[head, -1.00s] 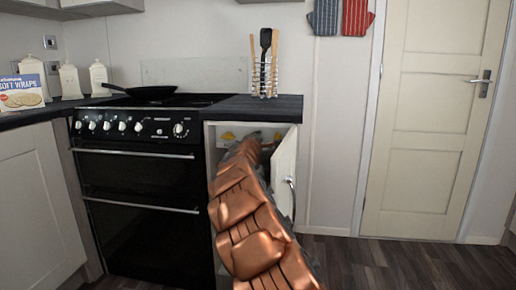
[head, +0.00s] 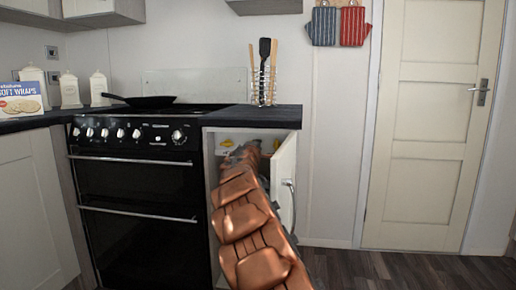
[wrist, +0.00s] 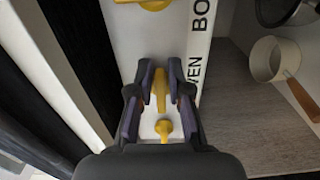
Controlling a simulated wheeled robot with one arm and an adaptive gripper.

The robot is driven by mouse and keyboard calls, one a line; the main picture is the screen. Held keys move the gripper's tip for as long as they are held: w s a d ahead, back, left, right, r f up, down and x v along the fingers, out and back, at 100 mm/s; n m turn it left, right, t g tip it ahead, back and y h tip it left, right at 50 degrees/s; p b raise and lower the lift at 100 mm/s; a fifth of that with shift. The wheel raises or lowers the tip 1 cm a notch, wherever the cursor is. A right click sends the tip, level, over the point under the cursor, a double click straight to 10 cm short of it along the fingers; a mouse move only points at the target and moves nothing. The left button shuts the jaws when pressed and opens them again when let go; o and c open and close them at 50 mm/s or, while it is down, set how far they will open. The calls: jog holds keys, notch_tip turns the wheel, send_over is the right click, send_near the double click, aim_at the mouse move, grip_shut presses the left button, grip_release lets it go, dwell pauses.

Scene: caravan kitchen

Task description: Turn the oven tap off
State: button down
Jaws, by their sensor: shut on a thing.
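The oven tap (wrist: 161,92) is a small yellow lever on a white panel, next to lettering ending in "VEN", in the wrist view. My gripper (wrist: 161,68) has its two dark fingers either side of this lever and is shut on it. The lever lies roughly in line with the fingers. A yellow piece (wrist: 163,128) shows nearer the palm. In the head view my copper-coloured arm reaches into the open cupboard (head: 210,165) right of the oven and hides the gripped tap.
Another yellow tap (wrist: 153,4) sits beside the letters "BO". A white pan (wrist: 268,60) with a wooden handle is on the right. The cupboard door (head: 284,180) stands open beside my arm. The black oven (head: 135,190) stands left; floor at right is clear.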

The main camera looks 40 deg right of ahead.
jog(key=c, duration=1.2)
grip_release()
jog(key=shift+w+a+f, duration=0.15)
jog(key=shift+w+a, duration=0.45)
jog(key=shift+w, duration=0.05)
jog(key=shift+s+d, duration=0.4)
jog(key=shift+s, duration=0.05)
jog(key=shift+v, duration=5.95)
jog(key=shift+a, duration=0.1)
